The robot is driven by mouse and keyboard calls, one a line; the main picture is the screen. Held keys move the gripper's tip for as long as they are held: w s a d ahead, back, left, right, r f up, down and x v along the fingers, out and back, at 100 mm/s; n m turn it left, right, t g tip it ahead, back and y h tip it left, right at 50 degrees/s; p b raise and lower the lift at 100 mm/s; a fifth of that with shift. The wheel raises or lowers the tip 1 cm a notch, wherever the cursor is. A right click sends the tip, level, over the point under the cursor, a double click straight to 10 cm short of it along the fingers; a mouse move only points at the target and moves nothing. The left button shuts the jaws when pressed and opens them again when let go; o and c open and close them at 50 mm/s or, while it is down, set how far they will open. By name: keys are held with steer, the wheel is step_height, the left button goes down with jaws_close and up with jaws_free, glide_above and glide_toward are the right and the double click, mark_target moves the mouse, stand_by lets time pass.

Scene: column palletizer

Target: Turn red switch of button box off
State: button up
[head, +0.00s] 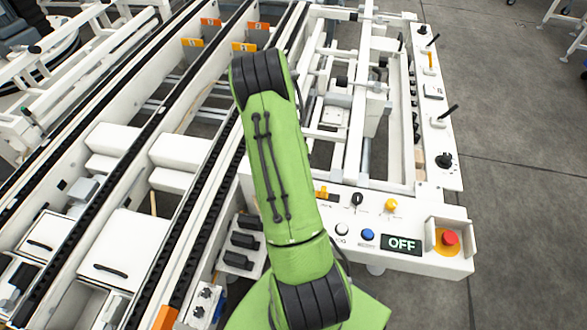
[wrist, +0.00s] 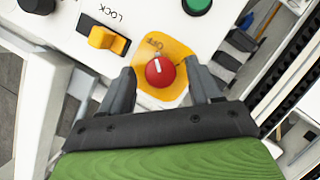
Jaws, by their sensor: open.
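In the wrist view, the red switch (wrist: 160,72) is a round knob on a yellow plate (wrist: 172,92) marked OFF. A white line on the knob points up toward the OFF lettering. My gripper (wrist: 160,68) is open, with one dark finger on each side of the knob. I cannot tell whether the fingers touch it. The button box (wrist: 80,42) is a white panel under the switch. In the head view, the red switch and my gripper are hidden behind my green arm.
An orange switch marked LOCK (wrist: 108,40), a green button (wrist: 196,5) and a black knob (wrist: 37,5) sit near the switch. In the head view, a white panel (head: 415,264) has an OFF display (head: 401,245) and a red button (head: 449,238).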

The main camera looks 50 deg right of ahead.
steer(key=p+v, duration=0.3)
steer(key=v, duration=1.2)
steer(key=shift+r, duration=0.2)
steer(key=shift+w, duration=0.1)
